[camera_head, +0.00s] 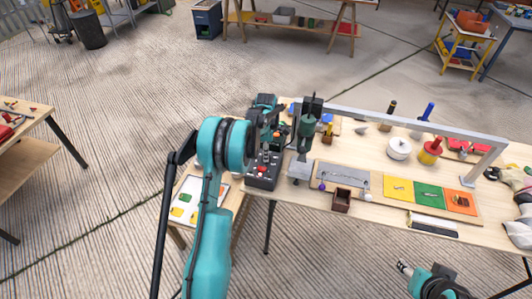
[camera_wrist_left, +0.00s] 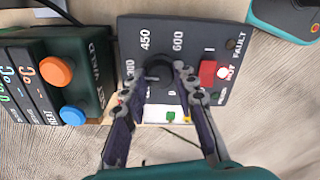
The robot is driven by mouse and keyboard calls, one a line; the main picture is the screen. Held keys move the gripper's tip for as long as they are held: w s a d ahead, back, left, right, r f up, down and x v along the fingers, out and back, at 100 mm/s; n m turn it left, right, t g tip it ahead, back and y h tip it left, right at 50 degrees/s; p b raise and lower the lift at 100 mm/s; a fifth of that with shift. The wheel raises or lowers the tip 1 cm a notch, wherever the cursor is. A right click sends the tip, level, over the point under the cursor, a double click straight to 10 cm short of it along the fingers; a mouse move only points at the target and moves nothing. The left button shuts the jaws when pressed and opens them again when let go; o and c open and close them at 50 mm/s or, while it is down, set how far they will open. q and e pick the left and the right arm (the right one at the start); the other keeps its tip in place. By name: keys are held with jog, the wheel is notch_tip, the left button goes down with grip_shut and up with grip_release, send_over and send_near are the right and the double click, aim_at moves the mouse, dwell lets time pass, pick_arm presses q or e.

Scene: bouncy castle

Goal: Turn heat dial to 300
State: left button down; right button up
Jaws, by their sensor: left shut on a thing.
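The heat dial (camera_wrist_left: 160,76) is a dark round knob on a black control panel (camera_wrist_left: 205,40) in the left wrist view. White marks 300, 450 and 600 run around it; the 300 sits at its left, partly behind a finger. My left gripper (camera_wrist_left: 158,80) has a finger on each side of the dial and is shut on it. The fingers hide part of the dial, and I cannot tell where it points. In the head view my left gripper (camera_head: 274,134) is over the table's left end. My right gripper (camera_head: 404,268) is low at the right, off the table's front edge.

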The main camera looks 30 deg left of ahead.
pick_arm(q)
jog(key=c, duration=1.2)
grip_release()
notch_tip(320, 180, up, 12)
jog(key=shift+f, duration=0.1)
